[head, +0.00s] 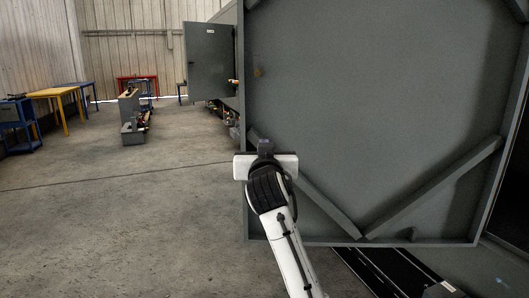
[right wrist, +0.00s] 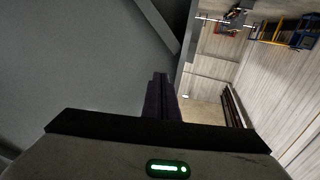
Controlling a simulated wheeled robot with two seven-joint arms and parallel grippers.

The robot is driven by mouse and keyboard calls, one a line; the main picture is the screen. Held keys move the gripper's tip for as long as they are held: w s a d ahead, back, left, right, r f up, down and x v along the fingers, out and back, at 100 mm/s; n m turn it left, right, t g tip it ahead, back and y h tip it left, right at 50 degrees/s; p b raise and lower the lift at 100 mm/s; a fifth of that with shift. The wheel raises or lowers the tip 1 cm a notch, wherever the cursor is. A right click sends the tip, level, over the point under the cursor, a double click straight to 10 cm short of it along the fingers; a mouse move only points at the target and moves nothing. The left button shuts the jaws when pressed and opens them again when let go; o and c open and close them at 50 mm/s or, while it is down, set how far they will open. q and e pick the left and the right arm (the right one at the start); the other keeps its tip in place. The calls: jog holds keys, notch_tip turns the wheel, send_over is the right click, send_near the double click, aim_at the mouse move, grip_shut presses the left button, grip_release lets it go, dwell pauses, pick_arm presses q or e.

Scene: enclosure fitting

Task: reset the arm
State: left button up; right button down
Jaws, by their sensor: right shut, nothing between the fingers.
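My right arm comes up from the bottom of the head view, and its white and black gripper (head: 264,147) is in front of the lower left edge of a large grey door panel (head: 370,100). In the right wrist view the dark fingers (right wrist: 161,97) are together with nothing between them. The grey panel (right wrist: 80,60) fills the left of that view, close to the fingers. I cannot tell whether the fingers touch it. My left gripper is in neither view.
A smaller grey cabinet door (head: 210,62) stands open behind the panel. A yellow table (head: 57,93), a blue cart (head: 18,125) and a low bench (head: 135,115) stand at the left. The concrete floor (head: 120,215) at the left front is clear.

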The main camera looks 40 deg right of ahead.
jog(key=shift+v, duration=1)
jog(key=shift+a, duration=0.1)
jog(key=s+a+f+n+y, duration=0.25)
jog(key=a+f, duration=0.35)
jog(key=f, duration=0.5)
jog(key=s+a+f+n+y, duration=0.1)
jog(key=a+f+n+y, duration=0.3)
jog(key=f, duration=0.7)
jog(key=s+a+f+n+y, duration=0.1)
jog(key=a+f+n+y, duration=0.15)
jog(key=a+f, duration=0.65)
jog(key=s+a+f+g+y, duration=0.1)
jog(key=s+a+f, duration=0.2)
jog(key=s+f, duration=0.3)
jog(key=s+a+f+n+g+y, duration=0.1)
jog(key=s+a+f+g+y, duration=0.1)
jog(key=s+a+f, duration=0.2)
jog(key=s+a+f+g+y, duration=0.2)
jog(key=s+a+f, duration=0.2)
jog(key=s+f, duration=0.6)
jog(key=s, duration=0.3)
jog(key=shift+s+a, duration=0.25)
jog(key=shift+s, duration=0.05)
jog(key=shift+d, duration=0.1)
